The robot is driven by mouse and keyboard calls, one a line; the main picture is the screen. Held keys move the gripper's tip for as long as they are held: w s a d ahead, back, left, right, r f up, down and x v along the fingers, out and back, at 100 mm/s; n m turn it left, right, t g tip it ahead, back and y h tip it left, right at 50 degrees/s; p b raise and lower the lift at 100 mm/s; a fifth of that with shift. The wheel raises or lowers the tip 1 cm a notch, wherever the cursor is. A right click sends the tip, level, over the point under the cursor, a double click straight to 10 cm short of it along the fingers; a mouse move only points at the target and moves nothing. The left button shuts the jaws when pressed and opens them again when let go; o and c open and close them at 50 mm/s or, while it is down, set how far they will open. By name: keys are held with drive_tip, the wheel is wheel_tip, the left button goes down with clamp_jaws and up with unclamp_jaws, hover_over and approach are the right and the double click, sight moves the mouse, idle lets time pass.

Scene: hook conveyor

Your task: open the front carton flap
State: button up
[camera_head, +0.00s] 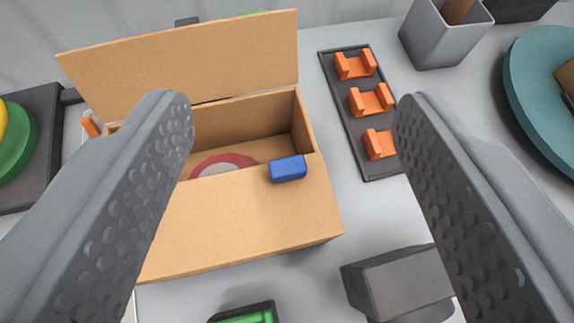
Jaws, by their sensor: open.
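The brown carton (307,128) stands at centre left, between and beyond my fingers in the picture. Its back flap (190,62) stands raised at the far side. A brown front panel (245,220), seemingly the front flap, spans the near part of the carton; I cannot tell its exact tilt. A blue tab (288,168) sits on its far edge, near the right corner. A red and white round thing (222,163) shows partly inside the opening. My gripper (290,110) is open and empty, its fingers wide apart. The left finger hides the carton's left side.
A dark rack with orange holders (371,101) stands right of the carton. A dark grey block (398,283) and a green-topped dark item (246,314) lie in front. A grey bin (446,36) and a teal round tray (530,85) are at the right.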

drive_tip(key=w+f+n+g+p, duration=0.25)
drive_tip(key=w+g+p, duration=0.55)
drive_tip(key=p, duration=0.7)
drive_tip(key=g+p, duration=0.4)
drive_tip(key=p, duration=0.6)
approach(290, 163)
drive_tip(key=f, duration=0.9)
drive_tip(key=shift+w+a+f, duration=0.1)
drive_tip(key=shift+w+a, duration=0.05)
drive_tip(key=shift+a, duration=0.1)
clamp_jaws()
drive_tip(key=shift+d, duration=0.1)
